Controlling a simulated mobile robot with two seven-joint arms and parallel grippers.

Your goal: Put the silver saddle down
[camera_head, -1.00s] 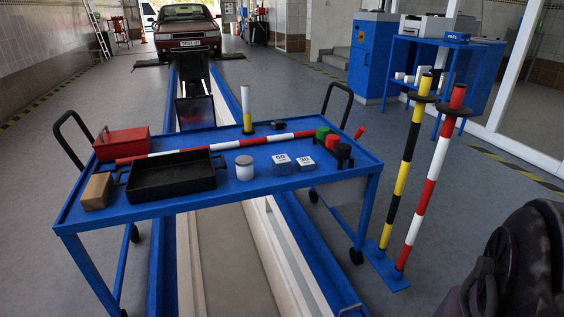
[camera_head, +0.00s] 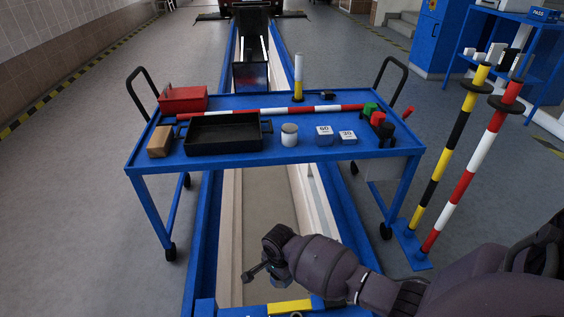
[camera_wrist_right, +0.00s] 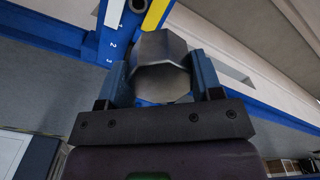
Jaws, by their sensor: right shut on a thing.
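The silver saddle (camera_wrist_right: 160,52) is a faceted, ring-like metal piece in the right wrist view. My right gripper (camera_wrist_right: 162,80) is shut on it, one blue finger at each side. Just beyond it is a blue beam (camera_wrist_right: 112,38) with white numbers and a yellow strip; I cannot tell whether the saddle touches it. In the head view my right gripper (camera_head: 265,272) is low in the middle, over the near end of the pit, and the saddle cannot be made out. The blue and yellow beam (camera_head: 290,306) lies at the bottom edge there. My left gripper is out of view.
A blue trolley table (camera_head: 330,157) stands ahead, across the pit (camera_head: 262,205). It carries a black tray (camera_head: 222,146), a red box (camera_head: 183,98), a white jar (camera_head: 289,139) and small blocks. Two striped poles (camera_head: 470,170) stand at the right. The floor at left is clear.

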